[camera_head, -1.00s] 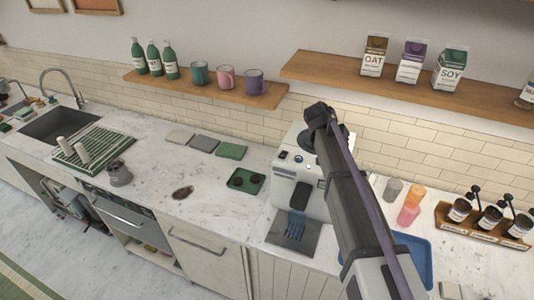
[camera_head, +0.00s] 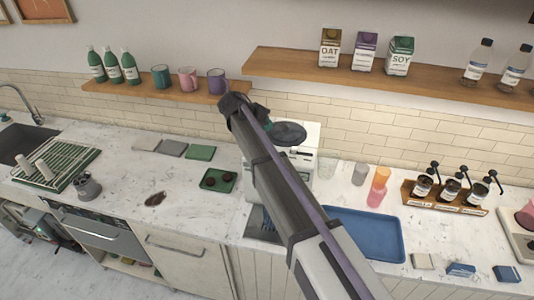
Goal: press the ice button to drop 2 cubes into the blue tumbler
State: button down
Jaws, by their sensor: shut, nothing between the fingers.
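A white machine (camera_head: 303,150) stands on the counter behind my arm, which hides most of its front. A dark oval shape shows over its top; I cannot tell whether it belongs to the machine or to my arm. The ice button cannot be made out. A dark drip tray (camera_head: 257,229) shows left of my arm at the machine's foot. The blue tumbler cannot be told apart clearly; a bluish patch at the tray is partly covered by my arm. My arm runs from the lower right up to the machine. My gripper's fingers are not visible.
Right of the machine stand a grey glass (camera_head: 360,174), an orange cup (camera_head: 381,174) and a pink cup (camera_head: 375,197), behind a blue tray (camera_head: 372,236). A syrup rack (camera_head: 447,204) is farther right. A shelf (camera_head: 420,86) hangs above. Counter space at left is partly clear.

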notch_tip(320, 180, down, 8)
jog(key=b, duration=0.7)
dwell(1.5)
jog(key=shift+f+b, duration=0.45)
jog(key=shift+b, duration=0.15)
jog(key=shift+f+b, duration=0.5)
dwell(0.3)
jog(key=shift+r, duration=0.15)
jog(key=shift+r+p, duration=0.8)
jog(key=shift+p, duration=0.15)
jog(key=shift+r, duration=0.1)
notch_tip(320, 180, up, 5)
jog(key=p, duration=0.5)
